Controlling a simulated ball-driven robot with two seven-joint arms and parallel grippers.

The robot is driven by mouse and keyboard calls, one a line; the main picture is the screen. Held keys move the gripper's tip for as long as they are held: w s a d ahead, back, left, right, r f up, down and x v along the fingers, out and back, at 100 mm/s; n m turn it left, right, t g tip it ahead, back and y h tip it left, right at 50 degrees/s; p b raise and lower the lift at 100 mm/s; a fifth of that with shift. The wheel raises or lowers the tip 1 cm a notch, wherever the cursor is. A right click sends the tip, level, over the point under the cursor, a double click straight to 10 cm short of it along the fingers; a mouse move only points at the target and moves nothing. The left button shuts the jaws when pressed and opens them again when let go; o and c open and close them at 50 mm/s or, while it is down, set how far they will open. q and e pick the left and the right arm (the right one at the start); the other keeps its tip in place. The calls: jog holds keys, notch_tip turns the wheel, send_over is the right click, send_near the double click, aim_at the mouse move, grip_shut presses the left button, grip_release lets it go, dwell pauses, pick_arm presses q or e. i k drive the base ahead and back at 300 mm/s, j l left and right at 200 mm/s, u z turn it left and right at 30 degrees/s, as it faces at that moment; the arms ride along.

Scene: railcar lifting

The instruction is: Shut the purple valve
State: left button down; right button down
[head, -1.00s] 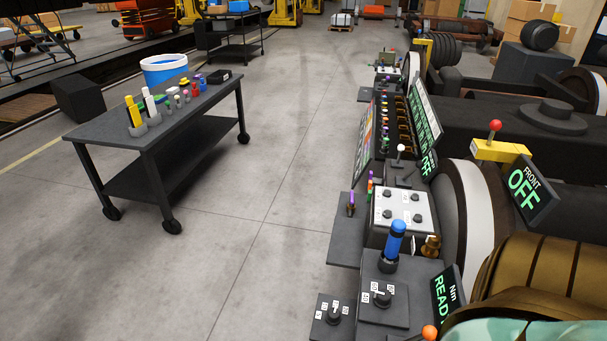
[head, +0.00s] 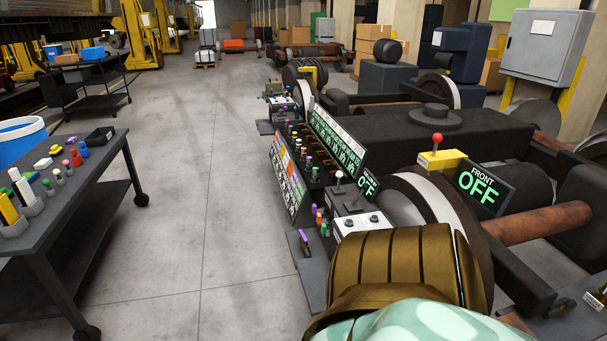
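A small purple handle (head: 303,236) stands on a dark plate at the front left of the control row. It looks like the purple valve, but it is too small to tell whether it is open or shut. Another small purple-topped piece (head: 314,209) stands just behind it, near orange and green ones. Neither of my grippers shows in the head view. A bronze ribbed arm part fills the bottom middle and hides the near end of the control row.
A dark cart (head: 95,225) with coloured pieces stands at the left, beside a blue-and-white tub (head: 20,143). A panel reading FRONT OFF (head: 482,190) and a red-knobbed lever (head: 437,139) are at the right. The floor between cart and controls is clear.

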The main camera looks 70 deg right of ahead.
aim_at(305, 240)
jog(key=i+l+z, duration=0.1)
jog(key=i+z, duration=1)
jog(key=z, duration=0.2)
jog(key=i+l+z, duration=0.4)
jog(key=i, duration=0.15)
jog(key=i+z, duration=0.35)
jog(key=i, duration=0.2)
